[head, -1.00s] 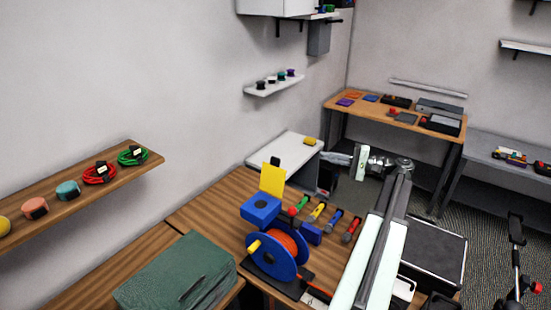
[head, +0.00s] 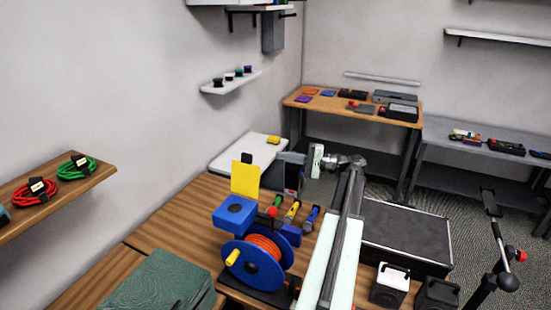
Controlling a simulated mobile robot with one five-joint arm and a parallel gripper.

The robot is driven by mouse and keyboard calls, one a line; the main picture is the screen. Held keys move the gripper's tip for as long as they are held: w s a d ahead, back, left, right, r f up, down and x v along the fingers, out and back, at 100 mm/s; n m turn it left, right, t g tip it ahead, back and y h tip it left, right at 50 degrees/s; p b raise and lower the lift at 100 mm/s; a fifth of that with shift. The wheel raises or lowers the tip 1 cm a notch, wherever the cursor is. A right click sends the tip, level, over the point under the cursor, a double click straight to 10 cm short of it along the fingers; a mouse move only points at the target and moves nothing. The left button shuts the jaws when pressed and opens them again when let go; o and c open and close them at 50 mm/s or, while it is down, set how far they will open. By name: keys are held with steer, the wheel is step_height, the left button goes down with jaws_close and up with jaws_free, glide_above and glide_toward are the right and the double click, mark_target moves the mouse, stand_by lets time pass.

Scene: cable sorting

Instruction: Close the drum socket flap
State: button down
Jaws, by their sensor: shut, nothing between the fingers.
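The cable drum (head: 262,262) is a blue reel with orange cable and a yellow crank knob, standing on the wooden bench. A blue socket box (head: 234,213) sits on its top left. The yellow socket flap (head: 245,180) stands upright at the back of the box, so the socket is open. A small dark tab shows at the flap's top edge. My gripper (head: 282,157) is to the right of the flap, pointing left and apart from it in the picture. It is shut and empty. Its fingertips are small in this view.
Several coloured-handled tools (head: 292,212) lie behind the drum, under my arm's side. A wall shelf (head: 95,185) holds coiled cables. A white side table (head: 238,153) stands behind the bench. Bare wood lies left of the drum.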

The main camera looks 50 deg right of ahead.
mark_target(246, 175)
steer(key=w+a+r+p, duration=0.1)
steer(key=w+a, duration=0.4)
steer(key=a, duration=0.2)
steer(key=shift+w+a+r, duration=0.15)
steer(key=shift+w+r, duration=0.05)
steer(key=shift+w, duration=0.2)
